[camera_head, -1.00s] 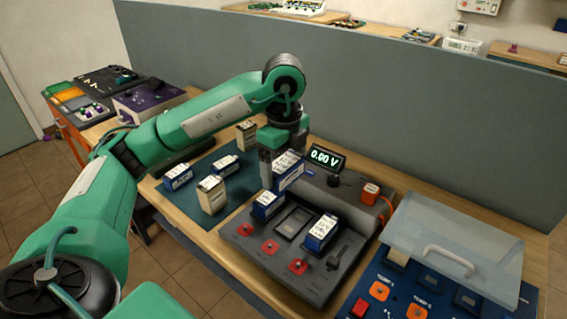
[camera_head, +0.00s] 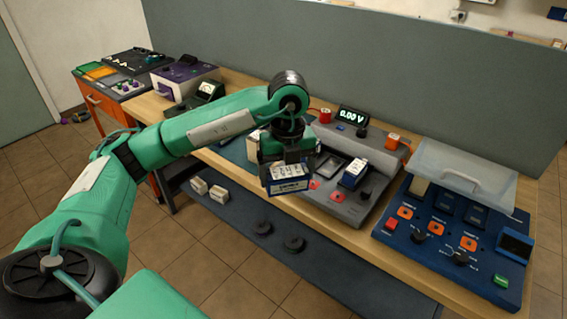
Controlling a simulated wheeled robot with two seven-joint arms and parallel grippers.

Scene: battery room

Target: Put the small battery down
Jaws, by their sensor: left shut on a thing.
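My left gripper (camera_head: 287,164) is shut on a blue battery (camera_head: 289,184) with a white labelled top. It appears in front of the tester's left part, near the bench's front edge; its exact height is unclear. The grey tester (camera_head: 345,206) has a display (camera_head: 353,117) reading 0.00 V. Another blue battery with a white top (camera_head: 353,172) stands in its right slot. The middle slot (camera_head: 331,165) looks empty. The left slot is hidden behind the gripper and held battery. The dark mat (camera_head: 233,152) is mostly hidden by my arm. My right gripper is not in view.
A blue panel (camera_head: 398,235) with knobs stands right, under a raised clear lid (camera_head: 465,176). A lower shelf (camera_head: 232,215) carries pale blocks (camera_head: 217,193) and black discs (camera_head: 293,243). A meter (camera_head: 208,91) and a purple-fronted box (camera_head: 186,79) stand left. A grey partition runs behind.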

